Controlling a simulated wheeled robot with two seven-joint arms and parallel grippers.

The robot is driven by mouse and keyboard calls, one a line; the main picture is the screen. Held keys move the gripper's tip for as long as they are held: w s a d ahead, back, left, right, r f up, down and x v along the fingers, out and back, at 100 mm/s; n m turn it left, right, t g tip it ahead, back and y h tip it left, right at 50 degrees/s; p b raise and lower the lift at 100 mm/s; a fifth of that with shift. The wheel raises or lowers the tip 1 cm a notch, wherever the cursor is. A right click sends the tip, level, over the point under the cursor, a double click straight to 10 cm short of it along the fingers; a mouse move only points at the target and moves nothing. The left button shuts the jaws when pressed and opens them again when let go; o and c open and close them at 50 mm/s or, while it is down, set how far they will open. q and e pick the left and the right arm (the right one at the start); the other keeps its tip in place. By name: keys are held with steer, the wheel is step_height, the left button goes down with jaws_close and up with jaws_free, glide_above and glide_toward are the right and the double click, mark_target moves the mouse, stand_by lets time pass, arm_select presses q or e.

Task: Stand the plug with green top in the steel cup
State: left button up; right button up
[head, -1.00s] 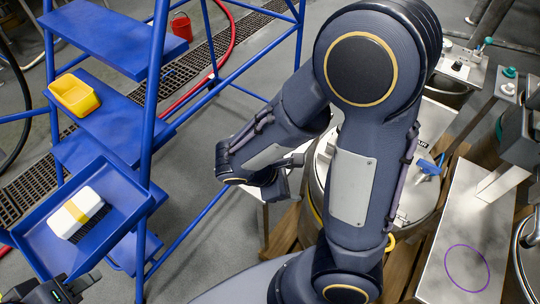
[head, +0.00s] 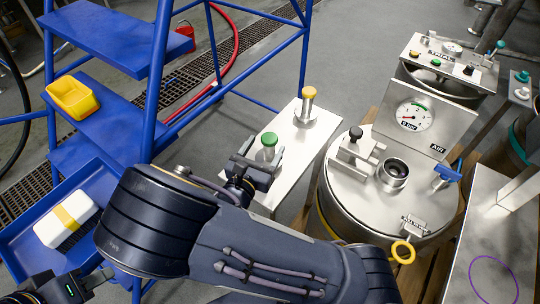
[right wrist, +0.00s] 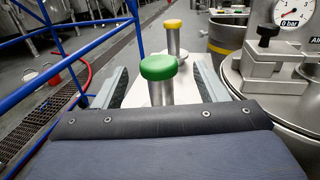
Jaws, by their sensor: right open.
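The plug with green top (head: 268,141) stands upright on a white bench (head: 323,136). It also shows in the right wrist view (right wrist: 158,68). My right gripper (head: 261,158) is open around it, one finger on each side, with gaps visible in the right wrist view. A short steel cup (head: 393,174) with a dark round opening sits on the steel vessel's lid, right of the plug. My left gripper (head: 70,287) is at the bottom left, partly cut off, and its jaws are unclear.
A yellow-topped plug (head: 309,94) stands behind the green one on the bench. The vessel lid (head: 350,199) also carries a black-knobbed clamp (head: 357,143), a gauge (head: 413,115) and a blue-handled valve (head: 447,173). A blue ladder (head: 153,92) stands left.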

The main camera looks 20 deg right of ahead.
steer(key=x, duration=0.4)
steer(key=shift+r, duration=0.1)
jaws_close()
